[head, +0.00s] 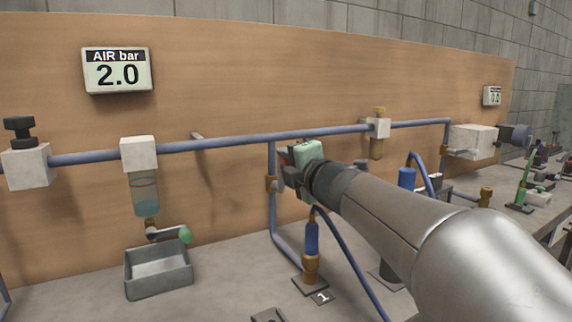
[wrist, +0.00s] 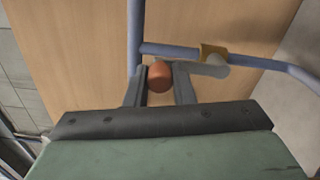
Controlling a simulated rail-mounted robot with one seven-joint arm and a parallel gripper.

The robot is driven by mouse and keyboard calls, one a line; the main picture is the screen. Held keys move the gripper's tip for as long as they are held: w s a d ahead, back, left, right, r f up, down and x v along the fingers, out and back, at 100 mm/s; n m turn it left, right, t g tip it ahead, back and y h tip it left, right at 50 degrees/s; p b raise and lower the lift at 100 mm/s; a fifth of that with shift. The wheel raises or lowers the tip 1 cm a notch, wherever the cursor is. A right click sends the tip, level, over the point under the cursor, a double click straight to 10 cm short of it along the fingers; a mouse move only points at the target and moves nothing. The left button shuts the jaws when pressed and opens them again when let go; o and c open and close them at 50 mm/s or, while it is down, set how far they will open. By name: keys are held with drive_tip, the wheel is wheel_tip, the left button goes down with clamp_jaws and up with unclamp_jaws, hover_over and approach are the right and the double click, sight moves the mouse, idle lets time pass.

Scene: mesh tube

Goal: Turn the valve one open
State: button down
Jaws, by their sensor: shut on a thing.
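Valve one shows as a brass body (head: 271,184) on the vertical blue pipe, left of my gripper (head: 284,182). The wrist view shows its brass body (wrist: 212,52), a grey lever (wrist: 207,69) reaching left from it, and an orange-red knob (wrist: 160,77) at the lever's end. My gripper (wrist: 159,84) is shut on that knob, with one dark finger on each side. In the wrist view the lever lies roughly along the pipe. In the head view my gripper hides the lever and knob.
A plate marked 1 (head: 322,297) lies by a blue-and-brass hose fitting (head: 311,250) below my gripper. A green-handled drain valve (head: 185,234) hangs over a metal tray (head: 158,271) at left. The air display (head: 117,71) reads 2.0 bar. A wooden board (head: 230,80) stands behind.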

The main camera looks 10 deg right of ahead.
idle(0.3)
drive_tip(key=c, duration=1.2)
unclamp_jaws()
drive_tip(key=shift+c, duration=0.2)
drive_tip(key=p+v, duration=0.1)
drive_tip(key=v, duration=0.6)
drive_tip(key=shift+s, duration=0.25)
drive_tip(key=shift+r, duration=0.1)
